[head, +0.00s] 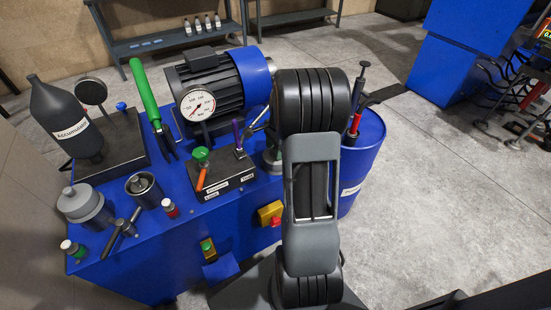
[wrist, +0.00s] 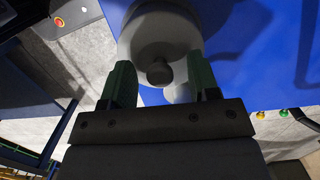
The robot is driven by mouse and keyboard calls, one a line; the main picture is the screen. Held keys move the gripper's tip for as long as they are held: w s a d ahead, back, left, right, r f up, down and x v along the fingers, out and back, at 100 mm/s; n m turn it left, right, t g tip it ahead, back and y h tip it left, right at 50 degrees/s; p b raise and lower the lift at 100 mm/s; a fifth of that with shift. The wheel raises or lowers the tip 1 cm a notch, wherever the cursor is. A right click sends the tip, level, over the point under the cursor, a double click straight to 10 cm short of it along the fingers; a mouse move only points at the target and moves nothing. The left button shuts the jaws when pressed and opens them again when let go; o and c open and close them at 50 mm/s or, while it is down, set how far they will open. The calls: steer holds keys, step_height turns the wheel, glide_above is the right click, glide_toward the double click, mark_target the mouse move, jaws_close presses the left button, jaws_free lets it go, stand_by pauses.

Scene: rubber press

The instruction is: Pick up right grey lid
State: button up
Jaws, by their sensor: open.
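In the wrist view, my gripper (wrist: 160,64) is open, with its two dark green fingers apart. A round grey lid (wrist: 150,50) with a dark knob lies just past the fingertips. The knob shows between the fingers, and I see no grip on it. A second pale round part (wrist: 179,92) is partly hidden behind the right finger and the gripper's crossbar. In the head view, a grey lidded pot (head: 84,206) and a metal cup (head: 143,188) stand on the blue bench. My gripper is hidden behind my arm there, so I cannot match the lid.
The blue bench (head: 165,255) also holds a dark accumulator bottle (head: 66,118), a green-handled tool (head: 145,95), a motor with a gauge (head: 198,105) and a valve block (head: 222,178). A blue drum (head: 362,160) stands right of my arm.

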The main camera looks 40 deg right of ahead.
steer(key=shift+f, duration=0.25)
steer(key=shift+c, duration=0.2)
jaws_close()
steer(key=shift+r, duration=0.1)
